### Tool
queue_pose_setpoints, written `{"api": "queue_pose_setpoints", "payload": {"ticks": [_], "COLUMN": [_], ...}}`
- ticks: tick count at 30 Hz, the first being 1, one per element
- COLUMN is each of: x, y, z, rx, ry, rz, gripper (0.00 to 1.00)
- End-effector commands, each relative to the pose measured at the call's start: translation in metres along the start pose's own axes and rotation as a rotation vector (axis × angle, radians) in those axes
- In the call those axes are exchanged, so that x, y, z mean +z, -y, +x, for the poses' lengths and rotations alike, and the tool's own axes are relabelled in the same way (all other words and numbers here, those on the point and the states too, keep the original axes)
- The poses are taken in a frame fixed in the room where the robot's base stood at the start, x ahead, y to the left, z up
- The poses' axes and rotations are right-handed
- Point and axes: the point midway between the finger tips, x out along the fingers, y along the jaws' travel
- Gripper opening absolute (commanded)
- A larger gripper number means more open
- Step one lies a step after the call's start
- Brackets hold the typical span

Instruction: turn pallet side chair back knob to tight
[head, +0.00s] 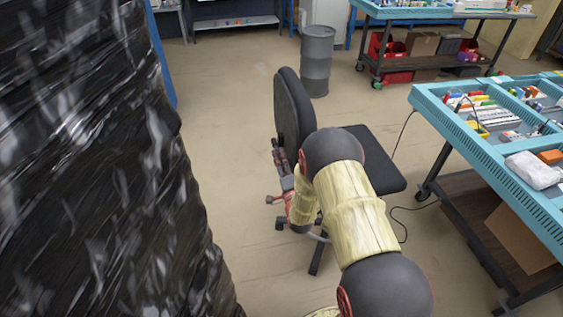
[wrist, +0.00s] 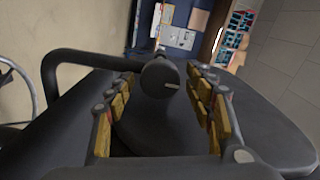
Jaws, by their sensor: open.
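The office chair stands in the middle of the head view, with an upright dark backrest (head: 291,108) and a dark seat (head: 378,165). My arm covers part of the seat and the base. In the wrist view, a dark round knob (wrist: 157,76) with a short pale line on its face sits near the centre. My gripper (wrist: 161,82) is open, with its yellow-padded fingers on the left and right of the knob. Gaps show between the pads and the knob; I cannot tell exactly how deep the knob sits. In the head view, the knob cannot be made out.
A large stack wrapped in black film (head: 90,170) fills the left. A blue-topped workbench (head: 475,142) with parts stands at the right, with a cable on the floor near it. A grey drum (head: 316,65) stands behind the chair. Open floor (head: 225,110) lies between stack and chair.

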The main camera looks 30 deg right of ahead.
Motion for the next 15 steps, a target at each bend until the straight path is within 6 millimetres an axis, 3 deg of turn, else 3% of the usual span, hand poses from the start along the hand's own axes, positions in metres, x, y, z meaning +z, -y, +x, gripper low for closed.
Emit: {"api": "queue_pose_setpoints", "payload": {"ticks": [5, 15], "x": [0.0, 0.0], "y": [-0.001, -0.001], "z": [-0.019, -0.087], "rx": [0.003, 0.002], "ry": [0.0, 0.0], "rz": [0.0, 0.0], "gripper": [0.53, 0.53]}}
